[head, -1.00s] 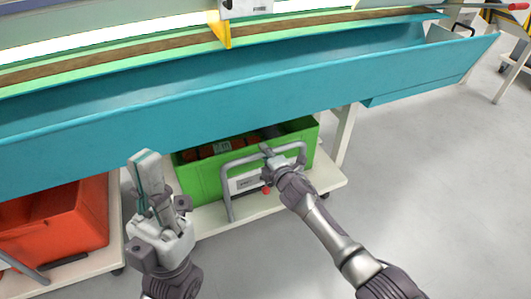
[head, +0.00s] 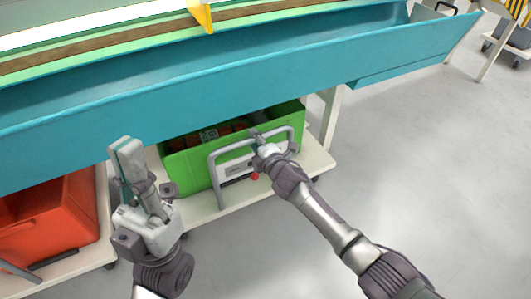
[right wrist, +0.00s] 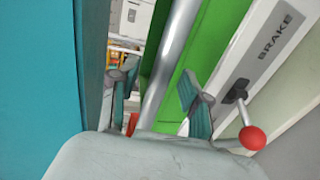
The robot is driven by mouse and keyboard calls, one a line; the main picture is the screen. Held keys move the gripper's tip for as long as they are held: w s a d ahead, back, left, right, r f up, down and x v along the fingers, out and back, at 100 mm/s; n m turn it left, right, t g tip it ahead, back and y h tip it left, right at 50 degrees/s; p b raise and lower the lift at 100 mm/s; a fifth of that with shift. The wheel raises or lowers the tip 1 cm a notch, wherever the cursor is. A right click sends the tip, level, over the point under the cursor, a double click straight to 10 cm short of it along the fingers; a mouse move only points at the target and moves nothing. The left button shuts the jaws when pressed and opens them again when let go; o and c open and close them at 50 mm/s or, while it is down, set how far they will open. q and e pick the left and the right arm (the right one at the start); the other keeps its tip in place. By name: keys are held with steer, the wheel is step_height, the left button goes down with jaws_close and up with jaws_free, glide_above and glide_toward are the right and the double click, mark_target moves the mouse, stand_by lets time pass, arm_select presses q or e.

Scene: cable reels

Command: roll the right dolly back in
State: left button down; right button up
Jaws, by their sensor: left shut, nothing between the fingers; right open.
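The right dolly is a white low platform (head: 310,170) carrying a green crate (head: 190,172), partly under the teal trough (head: 240,85). A grey tubular handle (head: 216,180) stands at its near side. My right gripper (head: 258,138) is at the handle's top bar. In the right wrist view the open fingers (right wrist: 158,95) stand on either side of the grey bar (right wrist: 172,55); contact is unclear. A brake lever with a red knob (right wrist: 252,138) sits on a plate marked BRAKE; its knob also shows in the head view (head: 254,176). My left gripper (head: 124,146) is shut and empty, left of the crate.
A left dolly with a red-orange crate (head: 50,220) stands at the lower left. A white table leg (head: 331,118) is by the right dolly's far right corner. The trough overhangs both dollies. The grey floor (head: 430,180) on the right is clear.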

steer(key=v, duration=0.9)
steer(key=shift+s+d, duration=0.15)
steer(key=shift+s, duration=0.25)
